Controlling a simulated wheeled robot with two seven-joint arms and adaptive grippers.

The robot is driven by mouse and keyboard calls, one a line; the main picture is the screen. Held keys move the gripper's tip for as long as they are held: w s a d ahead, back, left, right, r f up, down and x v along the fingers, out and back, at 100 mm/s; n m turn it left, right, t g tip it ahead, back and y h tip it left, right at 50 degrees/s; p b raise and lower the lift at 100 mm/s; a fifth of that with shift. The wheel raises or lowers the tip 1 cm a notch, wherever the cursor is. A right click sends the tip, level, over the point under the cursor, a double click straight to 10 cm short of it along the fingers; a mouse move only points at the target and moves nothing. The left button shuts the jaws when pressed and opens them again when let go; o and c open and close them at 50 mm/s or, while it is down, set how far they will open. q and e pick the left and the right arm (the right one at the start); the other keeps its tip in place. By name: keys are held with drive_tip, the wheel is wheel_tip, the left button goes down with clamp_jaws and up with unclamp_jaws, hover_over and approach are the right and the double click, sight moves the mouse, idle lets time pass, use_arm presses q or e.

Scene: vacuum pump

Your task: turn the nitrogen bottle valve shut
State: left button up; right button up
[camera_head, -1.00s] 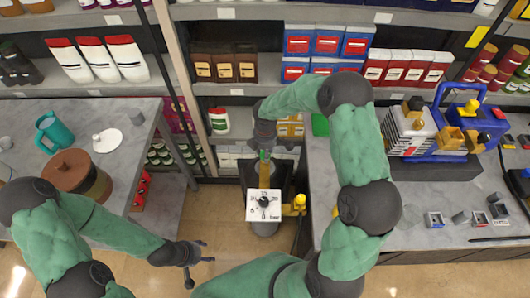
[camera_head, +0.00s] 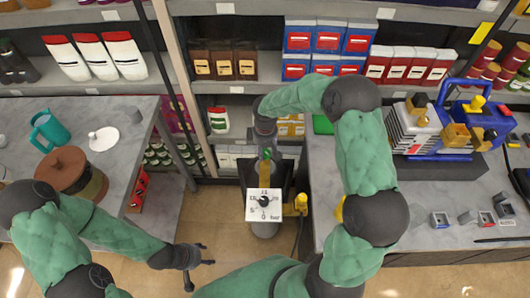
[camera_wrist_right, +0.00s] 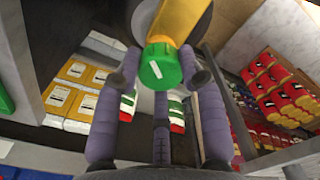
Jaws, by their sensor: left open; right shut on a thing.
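The nitrogen bottle's green valve knob (camera_head: 267,153) shows at the top of a yellow stem, behind a white pressure gauge (camera_head: 264,204). In the right wrist view the knob (camera_wrist_right: 160,67) carries a white mark and sits between the fingertips. My right gripper (camera_wrist_right: 163,72) is shut on this knob. In the head view its fingers partly hide the knob. My left gripper (camera_head: 199,273) is open and empty, low over the floor, left of the gauge and apart from it.
A yellow fitting (camera_head: 300,204) sticks out right of the gauge. A grey bench (camera_head: 440,215) stands close on the right, with a blue machine (camera_head: 482,120). Another bench (camera_head: 118,165) is on the left, with a teal mug (camera_head: 50,130). Full shelves stand behind.

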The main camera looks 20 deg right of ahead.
sight(265, 153)
drive_tip(key=m, duration=0.2)
drive_tip(key=m+b, duration=0.1)
drive_tip(key=m, duration=0.1)
drive_tip(key=shift+s+f+m, duration=0.15)
drive_tip(key=shift+m, duration=0.15)
drive_tip(key=shift+m+b, duration=0.85)
drive_tip(key=shift+m, duration=1.35)
drive_tip(key=o, duration=1.1)
drive_tip(key=shift+o, duration=0.2)
drive_tip(key=shift+r, duration=0.2)
drive_tip(key=shift+r, duration=0.2)
wheel_tip(265, 153, up, 11)
drive_tip(key=shift+r, duration=0.2)
